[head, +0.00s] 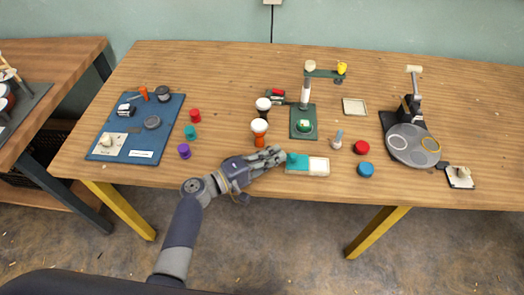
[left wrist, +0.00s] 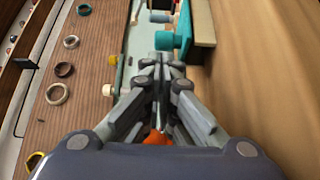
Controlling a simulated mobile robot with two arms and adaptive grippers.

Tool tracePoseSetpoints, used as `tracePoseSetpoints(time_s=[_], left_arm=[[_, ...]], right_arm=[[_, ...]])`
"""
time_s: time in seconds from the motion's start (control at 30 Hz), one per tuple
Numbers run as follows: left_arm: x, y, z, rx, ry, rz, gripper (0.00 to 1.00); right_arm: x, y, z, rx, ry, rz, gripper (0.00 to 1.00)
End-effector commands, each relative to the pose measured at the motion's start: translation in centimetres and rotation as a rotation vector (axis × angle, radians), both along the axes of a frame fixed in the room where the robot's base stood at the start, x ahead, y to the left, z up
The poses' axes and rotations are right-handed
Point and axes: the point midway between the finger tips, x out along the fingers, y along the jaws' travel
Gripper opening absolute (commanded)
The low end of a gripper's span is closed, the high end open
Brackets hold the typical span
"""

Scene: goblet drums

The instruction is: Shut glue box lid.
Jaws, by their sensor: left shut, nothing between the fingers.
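The glue box (head: 318,172) is a low pale box near the front edge of the table, in the middle of the head view. Its teal lid (head: 299,161) covers the left part, and the right part shows white and uncovered. My left gripper (head: 283,155) is shut and empty, with its fingertips right beside the lid's left end; I cannot tell whether they touch. In the left wrist view the shut fingertips (left wrist: 162,70) point at a teal knob-like part (left wrist: 168,40) beside a box wall (left wrist: 204,25). My right gripper is not in view.
A small goblet drum (head: 259,128) with an orange base stands just behind my left gripper. A blue mat (head: 170,125) with parts is at left.

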Motion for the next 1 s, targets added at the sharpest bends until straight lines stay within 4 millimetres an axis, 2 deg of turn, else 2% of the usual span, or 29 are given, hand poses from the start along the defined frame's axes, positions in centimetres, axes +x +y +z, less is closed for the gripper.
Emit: tracePoseSetpoints(time_s=[0.4, 0.47, 0.7, 0.83, 1.0], left_arm=[[-0.1, -0.4, -0.1, 0.000, 0.000, 0.000, 0.00], [-0.1, -1.1, -0.2, -0.001, -0.001, 0.000, 0.00], [-0.1, -5.9, -0.3, -0.002, -0.002, -0.002, 0.00], [0.0, -7.2, -0.1, 0.000, -0.003, 0.000, 0.00], [0.0, -7.4, 0.1, -0.001, -0.002, 0.000, 0.00]], right_arm=[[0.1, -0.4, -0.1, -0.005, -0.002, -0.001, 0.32], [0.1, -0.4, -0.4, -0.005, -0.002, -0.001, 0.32], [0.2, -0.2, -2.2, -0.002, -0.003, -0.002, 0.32], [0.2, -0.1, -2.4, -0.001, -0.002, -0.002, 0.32], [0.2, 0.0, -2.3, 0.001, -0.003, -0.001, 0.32]])
